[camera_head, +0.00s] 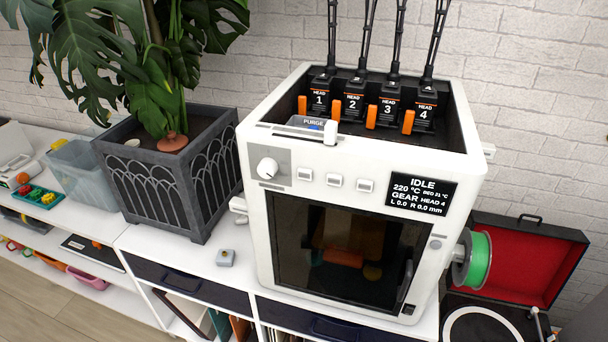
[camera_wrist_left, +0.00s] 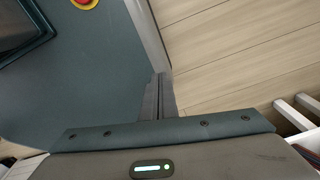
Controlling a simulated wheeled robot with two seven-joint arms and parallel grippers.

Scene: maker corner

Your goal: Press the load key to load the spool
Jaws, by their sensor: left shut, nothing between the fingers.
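The white printer (camera_head: 258,225) stands on the white cabinet. Three pale keys sit in a row on its front: a left key (camera_head: 304,174), a middle key (camera_head: 335,180) and a right key (camera_head: 365,186). Their labels are too small to read, so I cannot tell which is the load key. The display (camera_head: 422,194) reads IDLE, 220 °C, GEAR HEAD 4, L 0.0 R 0.0 mm. A green spool (camera_head: 480,258) sits on the printer's right side. My left gripper (camera_wrist_left: 160,80) is shut and empty over the floor, away from the printer. My right gripper is not in view.
A round white knob (camera_head: 267,168) is left of the keys. A grey planter (camera_head: 160,190) with a large plant stands left of the printer. A red-lined case (camera_head: 530,255) is open at right. Wooden floor (camera_wrist_left: 230,60) shows below my gripper.

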